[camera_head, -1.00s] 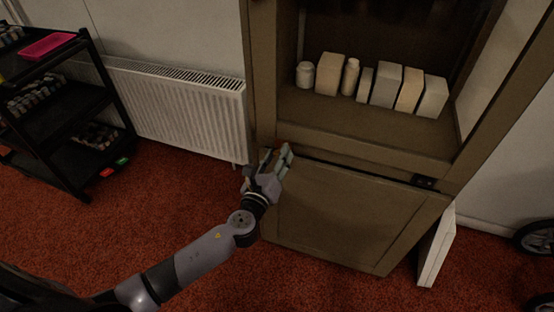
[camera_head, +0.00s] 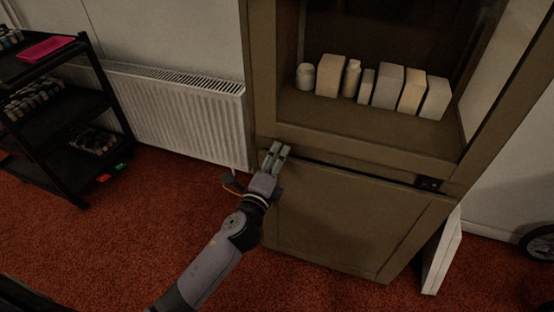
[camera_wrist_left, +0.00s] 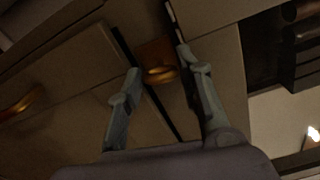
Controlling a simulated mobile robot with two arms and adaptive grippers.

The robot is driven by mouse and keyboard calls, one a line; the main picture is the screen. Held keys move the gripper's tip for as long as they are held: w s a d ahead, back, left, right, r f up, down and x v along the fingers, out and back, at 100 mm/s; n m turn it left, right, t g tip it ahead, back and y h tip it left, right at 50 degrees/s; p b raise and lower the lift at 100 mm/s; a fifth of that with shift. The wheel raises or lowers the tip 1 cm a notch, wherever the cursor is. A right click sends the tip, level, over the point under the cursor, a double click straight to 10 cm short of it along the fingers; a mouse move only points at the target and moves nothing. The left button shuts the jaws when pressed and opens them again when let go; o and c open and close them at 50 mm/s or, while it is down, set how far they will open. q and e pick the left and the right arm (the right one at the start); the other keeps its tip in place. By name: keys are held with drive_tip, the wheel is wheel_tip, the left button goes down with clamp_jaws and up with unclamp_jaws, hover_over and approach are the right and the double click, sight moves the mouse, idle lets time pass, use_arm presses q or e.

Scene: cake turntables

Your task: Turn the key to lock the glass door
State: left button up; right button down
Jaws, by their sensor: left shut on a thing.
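The glass door (camera_head: 350,138) is the brown-framed upper front of the cabinet, and it looks closed. My left gripper (camera_head: 277,150) is at the lower left corner of its frame. In the left wrist view its fingers (camera_wrist_left: 157,78) stand either side of a small brass piece (camera_wrist_left: 160,74), which I take for the key. The gripper is shut on it. The head view does not show the key, as my fingers cover that spot. How far it is turned cannot be told. My right gripper is not in view.
Below the glass door is a closed lower panel (camera_head: 350,220). Bottles and boxes (camera_head: 387,86) stand on the shelf behind the glass. A radiator (camera_head: 185,115) is left of the cabinet, and a black rack (camera_head: 70,110) stands further left. Another brass fitting (camera_wrist_left: 22,106) shows in the left wrist view.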

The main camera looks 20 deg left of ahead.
use_arm(q)
drive_tip(key=shift+n, duration=1.1)
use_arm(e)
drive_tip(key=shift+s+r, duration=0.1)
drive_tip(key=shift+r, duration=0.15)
use_arm(q)
drive_tip(key=o, duration=1.2)
drive_tip(key=shift+c, duration=0.2)
drive_tip(key=s, duration=1.2)
drive_tip(key=shift+a, duration=0.25)
